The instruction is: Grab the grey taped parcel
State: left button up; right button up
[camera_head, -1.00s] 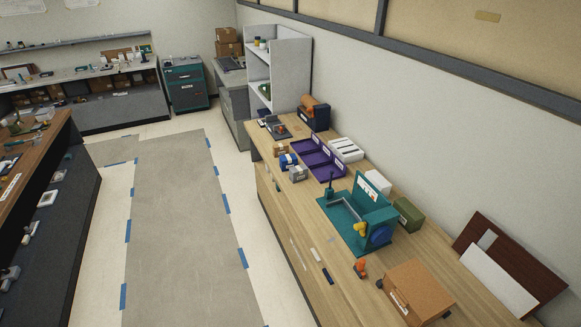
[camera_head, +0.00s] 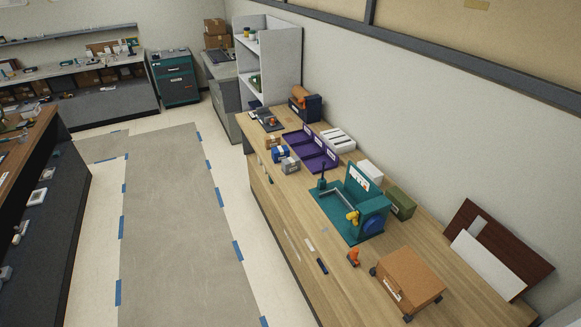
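The grey taped parcel (camera_head: 290,165) is a small grey box with a pale band. It sits on the wooden counter (camera_head: 290,205), near its front edge. A blue parcel (camera_head: 280,154) lies just behind it, and a brown parcel (camera_head: 272,142) is beyond that. The three stand close together in a row, left of the purple trays. Neither of my grippers is in view.
Purple trays (camera_head: 318,158) lie right of the parcels. A teal machine (camera_head: 362,205) stands nearer on the counter, with an orange item (camera_head: 353,257) and a brown box (camera_head: 410,275) closer still. A taped grey floor strip (camera_head: 175,230) runs clear along the aisle.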

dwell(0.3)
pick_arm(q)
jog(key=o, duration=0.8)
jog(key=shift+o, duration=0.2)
